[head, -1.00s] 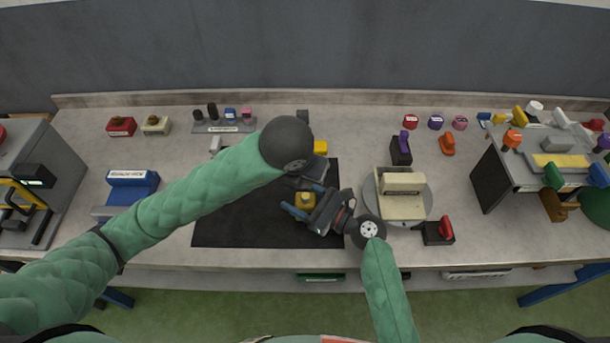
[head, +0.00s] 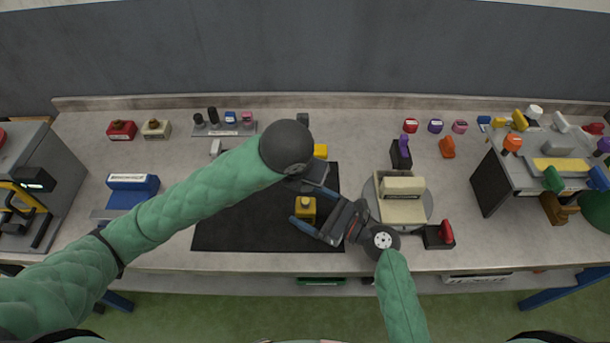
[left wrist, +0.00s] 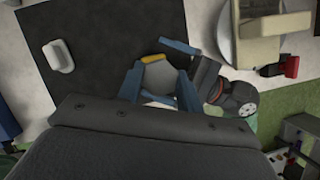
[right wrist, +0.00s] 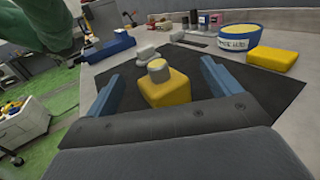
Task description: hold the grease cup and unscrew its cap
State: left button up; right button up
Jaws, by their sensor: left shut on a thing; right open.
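The grease cup (head: 306,213) is a square yellow body upright on the black mat. In the right wrist view the cup (right wrist: 168,89) shows a pale grey round neck with a yellow top and no separate cap on it. My left gripper (left wrist: 158,78) is shut on a grey many-sided piece, which looks like the cap (left wrist: 155,77); a yellow edge shows just beyond it. In the head view my left wrist hides that piece. My right gripper (head: 309,212) is open, its blue fingers either side of the cup and apart from it.
The black mat (head: 230,230) has free room left of the cup. A yellow block (right wrist: 271,60) and a blue labelled bowl (right wrist: 225,45) stand behind. The turntable (head: 426,208) with a cream fixture is to the right, beside a red-handled black block (head: 438,237).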

jog(key=v, duration=0.8)
jog(key=shift+s+d, duration=0.15)
jog(key=shift+d, duration=0.1)
pick_arm(q)
jog(key=shift+s, duration=0.1)
pick_arm(e)
jog(key=shift+s, duration=0.1)
